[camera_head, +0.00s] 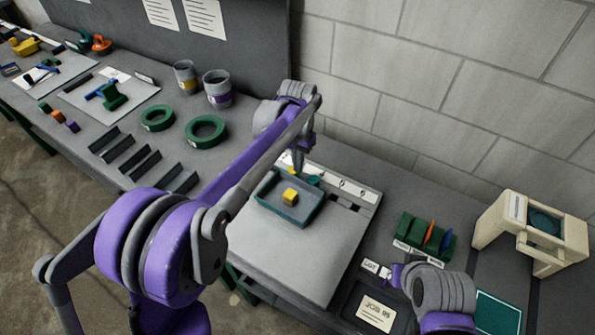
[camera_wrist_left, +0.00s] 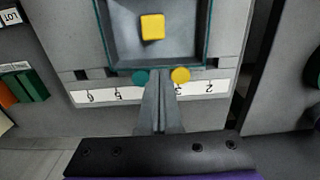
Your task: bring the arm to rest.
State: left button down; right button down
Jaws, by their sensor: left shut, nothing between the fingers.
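My left arm reaches in from the left of the head view, and its gripper (camera_head: 298,160) points down at the back edge of a teal-rimmed tray (camera_head: 268,207). In the left wrist view the two fingers of this gripper (camera_wrist_left: 162,88) are together with nothing between them. A yellow cube (camera_head: 290,196) sits inside the tray, apart from the fingers; it also shows in the wrist view (camera_wrist_left: 152,27).
A numbered strip (camera_head: 345,185) lies behind the tray, with a teal disc (camera_wrist_left: 141,77) and a yellow disc (camera_wrist_left: 181,75) near the fingers. Green rings (camera_head: 206,131) and cups (camera_head: 217,88) stand left. A green rack (camera_head: 427,236) and cream frame (camera_head: 490,220) stand right.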

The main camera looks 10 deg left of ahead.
pick_arm(q)
jog(key=s+a+r+n+t, duration=0.1)
jog(key=s+a+r+t, duration=0.15)
jog(key=s, duration=0.45)
jog(key=s+a+r+n+t, duration=0.1)
jog(key=s+a+r, duration=0.25)
jog(key=s, duration=0.25)
jog(key=s+a+f+n+t, duration=0.1)
jog(key=s+f, duration=0.1)
jog(key=s, duration=0.3)
jog(key=s+a+f+n+t, duration=0.1)
jog(key=s+a+f, duration=0.1)
jog(key=s, duration=0.4)
jog(key=shift+a+f, duration=0.25)
jog(key=shift+f, duration=0.6)
jog(key=shift+t, duration=0.25)
